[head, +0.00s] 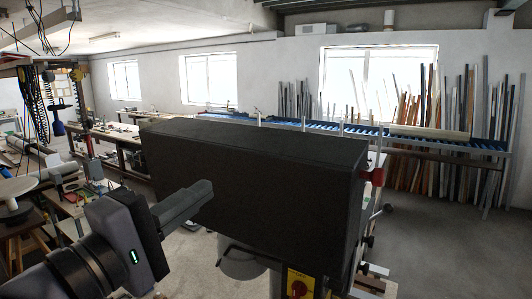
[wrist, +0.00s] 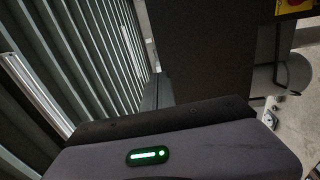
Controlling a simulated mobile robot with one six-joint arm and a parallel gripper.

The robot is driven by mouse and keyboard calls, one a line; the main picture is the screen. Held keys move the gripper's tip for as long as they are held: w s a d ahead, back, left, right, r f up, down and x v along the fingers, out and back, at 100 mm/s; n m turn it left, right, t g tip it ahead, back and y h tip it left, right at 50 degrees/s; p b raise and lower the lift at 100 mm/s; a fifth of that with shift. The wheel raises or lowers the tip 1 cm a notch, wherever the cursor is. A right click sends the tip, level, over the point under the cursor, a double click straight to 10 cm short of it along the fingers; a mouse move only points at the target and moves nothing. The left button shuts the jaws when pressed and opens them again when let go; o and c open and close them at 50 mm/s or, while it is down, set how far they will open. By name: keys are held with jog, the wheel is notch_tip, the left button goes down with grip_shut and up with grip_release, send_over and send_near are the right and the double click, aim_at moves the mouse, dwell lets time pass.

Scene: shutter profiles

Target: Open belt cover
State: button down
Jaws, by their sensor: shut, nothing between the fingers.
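The belt cover (head: 270,165) is a long, dark box-shaped housing in the middle of the head view. No open gap shows along its top or its near side. Its dark surface also fills the upper middle of the wrist view (wrist: 205,45). My gripper (head: 203,190) is in front of the cover's left part in the head view, with its fingers pointing right and slightly up. The fingers are shut and empty. In the wrist view the fingers (wrist: 157,92) are dark against the cover; whether they touch it cannot be told.
A yellow switch plate with a red knob (head: 298,286) sits below the cover, and also shows in the wrist view (wrist: 293,5). A red clamp-like part (head: 374,176) is at the cover's right end. A blue roller rack (head: 450,143) stands behind. Bare floor (head: 440,240) lies right.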

aim_at(258, 151)
jog(key=p+x, duration=0.3)
jog(key=x, duration=0.9)
jog(key=shift+w+d, duration=0.1)
jog(key=shift+w, duration=0.05)
jog(key=shift+w+d+r, duration=0.15)
jog(key=shift+r, duration=0.1)
jog(key=shift+g, duration=0.4)
jog(key=shift+w+d+r+p, duration=0.2)
jog(key=shift+w+d+r, duration=0.2)
jog(key=shift+w+r, duration=0.3)
jog(key=shift+w+d+r+p, duration=0.2)
jog(key=shift+w+d+r, duration=0.35)
jog(key=shift+w, duration=0.25)
jog(key=shift+a, duration=0.1)
